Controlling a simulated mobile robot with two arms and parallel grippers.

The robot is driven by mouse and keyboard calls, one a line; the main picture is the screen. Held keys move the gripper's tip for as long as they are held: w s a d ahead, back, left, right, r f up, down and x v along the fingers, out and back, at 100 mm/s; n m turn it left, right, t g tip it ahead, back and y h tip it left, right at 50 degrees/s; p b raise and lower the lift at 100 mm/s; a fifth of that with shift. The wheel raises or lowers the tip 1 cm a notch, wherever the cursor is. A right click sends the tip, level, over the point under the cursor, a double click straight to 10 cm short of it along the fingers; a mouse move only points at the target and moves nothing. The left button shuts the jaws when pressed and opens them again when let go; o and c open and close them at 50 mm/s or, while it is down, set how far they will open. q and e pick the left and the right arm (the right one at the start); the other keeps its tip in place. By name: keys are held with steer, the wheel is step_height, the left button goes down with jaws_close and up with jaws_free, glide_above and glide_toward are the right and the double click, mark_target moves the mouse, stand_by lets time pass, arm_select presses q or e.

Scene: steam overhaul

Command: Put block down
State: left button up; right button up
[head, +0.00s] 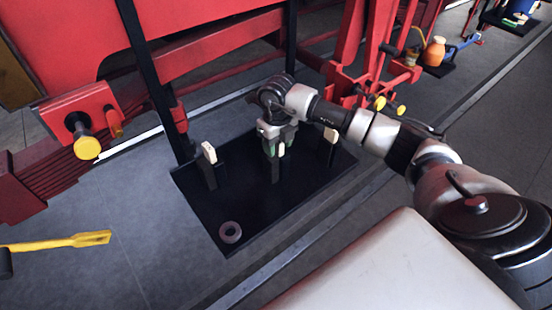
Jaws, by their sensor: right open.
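My right gripper (275,143) points down over the black mat (262,205), with its arm coming in from the right. Its fingers are open around or just above the middle block (281,150), a small pale piece at the top of a dark upright post. The fingers partly hide it, and I cannot tell whether they touch it. A similar pale block (209,152) tops a post at the mat's left. Another pale block (330,135) tops a post at the right, beyond the gripper. My left gripper is not in view.
A grey ring (230,232) lies near the mat's front corner. A yellow tool (62,242) is at the left edge. Red machine framework (215,70) with a yellow-ended knob (87,148) stands behind. The mat's front middle is clear. A pale surface (400,275) fills the lower right.

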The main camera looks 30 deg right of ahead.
steer(key=shift+f, duration=0.15)
steer(key=shift+c, duration=0.3)
jaws_close()
stand_by(1.1)
